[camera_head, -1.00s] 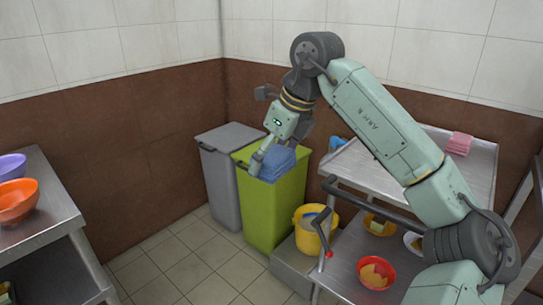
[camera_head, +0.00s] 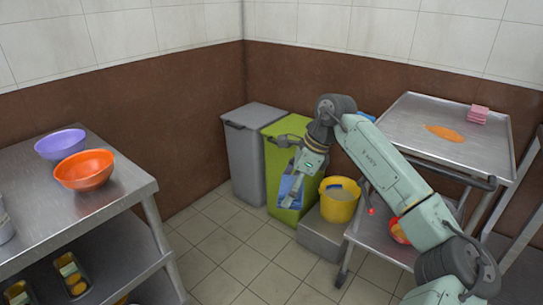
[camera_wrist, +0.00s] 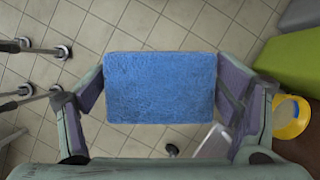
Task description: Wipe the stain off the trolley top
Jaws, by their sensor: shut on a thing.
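An orange stain (camera_head: 445,133) lies on the metal trolley top (camera_head: 405,115), right of centre in the head view. My gripper (camera_head: 291,190) is low in front of the green bin, left of the trolley and well away from the stain. It is shut on a blue, rough-textured cloth or sponge (camera_head: 288,185). In the wrist view the blue cloth (camera_wrist: 160,88) spans flat between the two fingers, with floor tiles below it. A stack of pink cloths (camera_head: 478,114) sits at the trolley top's back right.
A green bin (camera_head: 275,160) and a grey bin (camera_head: 245,160) stand by the wall. A yellow bucket (camera_head: 339,204) stands on a grey block (camera_head: 322,236). At left, a metal table (camera_head: 110,205) carries a purple bowl (camera_head: 61,144) and an orange bowl (camera_head: 85,172). Open floor lies between.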

